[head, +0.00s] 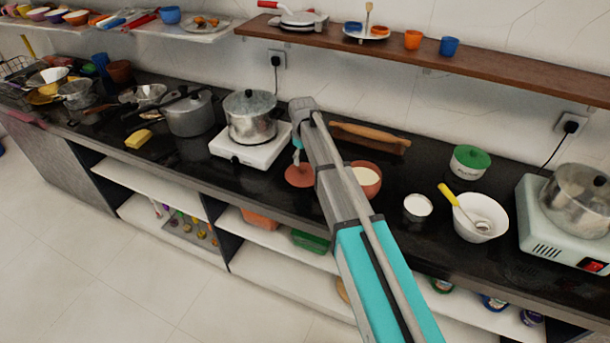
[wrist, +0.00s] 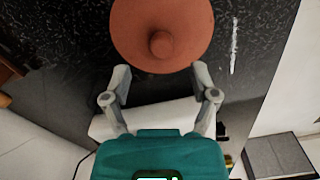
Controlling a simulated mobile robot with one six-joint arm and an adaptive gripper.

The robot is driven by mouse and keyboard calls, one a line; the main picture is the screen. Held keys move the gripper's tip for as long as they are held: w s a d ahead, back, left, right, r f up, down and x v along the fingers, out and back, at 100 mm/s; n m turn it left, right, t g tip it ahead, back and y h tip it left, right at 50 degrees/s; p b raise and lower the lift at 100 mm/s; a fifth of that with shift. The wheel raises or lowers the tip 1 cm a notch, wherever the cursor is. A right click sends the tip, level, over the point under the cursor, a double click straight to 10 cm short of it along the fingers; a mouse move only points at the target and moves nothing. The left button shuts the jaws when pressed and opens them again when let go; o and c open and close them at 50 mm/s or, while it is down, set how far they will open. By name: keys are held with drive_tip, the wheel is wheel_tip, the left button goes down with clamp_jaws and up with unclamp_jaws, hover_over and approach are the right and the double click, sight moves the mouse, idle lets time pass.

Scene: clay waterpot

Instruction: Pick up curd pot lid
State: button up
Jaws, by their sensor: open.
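The curd pot lid is a round terracotta disc with a small central knob. It lies on the black counter in the head view (head: 297,179) and fills the top middle of the wrist view (wrist: 185,22). The curd pot (head: 368,190), terracotta with white contents, stands to its right, partly hidden by my arm. My gripper (wrist: 161,72) is open and empty. In the wrist view its fingertips are at the lid's lower edge, apart to either side, with the knob (wrist: 161,44) beyond them. In the head view my gripper (head: 297,158) is just above the lid; contact cannot be told.
A steel pot (head: 250,118) on a white stove (head: 250,150) stands close to the left of the lid. A rolling pin (head: 370,137) lies behind.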

sight(303, 167)
drive_tip(key=shift+s+a+f+b, duration=0.1)
drive_tip(key=shift+f+b, duration=1.15)
drive_tip(key=shift+f, duration=0.05)
drive_tip(key=shift+s+f+b, duration=0.1)
drive_tip(key=shift+f+b, duration=1.1)
drive_tip(key=shift+f, duration=0.05)
clamp_jaws()
